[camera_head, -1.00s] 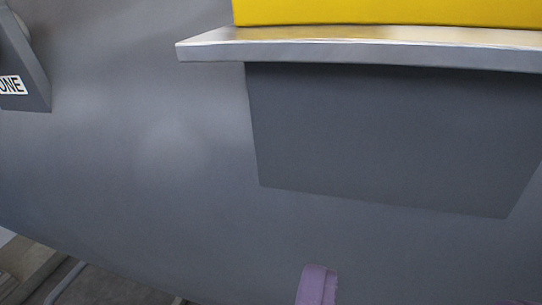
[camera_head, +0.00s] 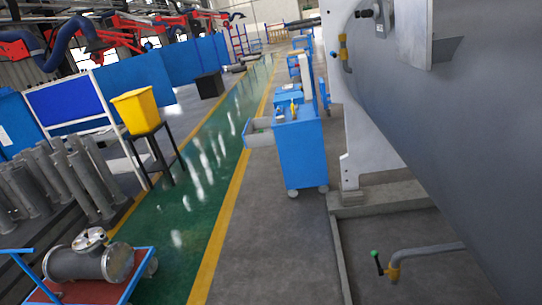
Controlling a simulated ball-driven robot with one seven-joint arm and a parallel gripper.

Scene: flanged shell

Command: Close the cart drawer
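A blue cart (camera_head: 302,158) on casters stands in the middle distance, right of centre, on the grey floor beside the yellow line. Its drawer (camera_head: 262,139), with a blue front and light grey sides, sticks out open to the left of the cart, over the yellow line. Small items lie on the cart's top; what is inside the drawer is too small to tell. My gripper is not in view, and nothing of mine touches the cart.
A large grey shell (camera_head: 455,130) fills the right side, with a pipe and valve (camera_head: 393,272) low down. A red-topped trolley (camera_head: 130,280) carries a metal fitting at lower left. A yellow bin (camera_head: 135,110) stands on a black stand. The green walkway (camera_head: 190,210) is clear.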

